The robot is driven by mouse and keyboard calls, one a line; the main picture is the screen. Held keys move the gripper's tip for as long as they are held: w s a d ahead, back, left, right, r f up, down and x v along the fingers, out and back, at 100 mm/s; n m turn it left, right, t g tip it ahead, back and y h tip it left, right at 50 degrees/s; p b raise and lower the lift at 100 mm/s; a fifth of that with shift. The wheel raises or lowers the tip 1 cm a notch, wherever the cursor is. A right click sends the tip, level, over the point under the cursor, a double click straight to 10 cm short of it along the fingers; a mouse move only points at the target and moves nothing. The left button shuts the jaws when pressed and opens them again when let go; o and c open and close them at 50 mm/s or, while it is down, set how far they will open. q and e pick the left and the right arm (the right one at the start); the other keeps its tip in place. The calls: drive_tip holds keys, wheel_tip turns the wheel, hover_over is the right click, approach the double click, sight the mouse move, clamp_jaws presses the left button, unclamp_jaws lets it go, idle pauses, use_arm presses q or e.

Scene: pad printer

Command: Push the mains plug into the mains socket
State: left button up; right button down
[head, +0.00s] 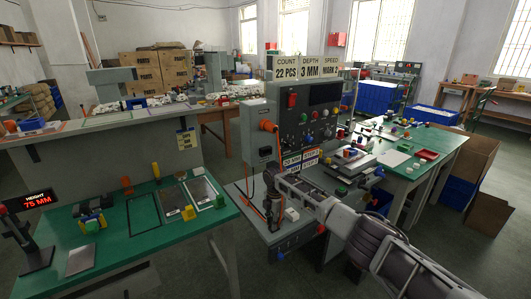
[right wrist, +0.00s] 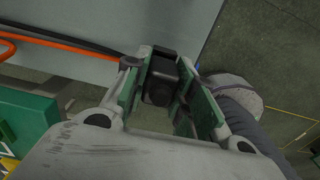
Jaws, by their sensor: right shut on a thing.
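My right gripper (head: 272,212) reaches in from the right, in front of the pad printer's left side, and its fingers point down. In the right wrist view my right gripper (right wrist: 165,95) is shut on a black block-shaped thing, which looks like the mains plug (right wrist: 160,82), between its green pads. The plug is too small and covered to make out in the head view. The side of the grey pad printer (head: 258,135) carries a dark fitting (head: 265,152) below an orange part; I cannot tell whether it is the mains socket. My left gripper is not in view.
An orange cable (right wrist: 70,48) and a dark cable run across the left of the wrist view. A green-topped bench (head: 130,235) with plates and tools stands at the left. Another green bench (head: 420,150) with small parts stands at the right. Floor shows between the benches.

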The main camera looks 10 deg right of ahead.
drive_tip(key=shift+r+p, duration=0.65)
drive_tip(key=shift+r, duration=0.1)
drive_tip(key=shift+r+p, duration=1.55)
drive_tip(key=shift+r, duration=0.25)
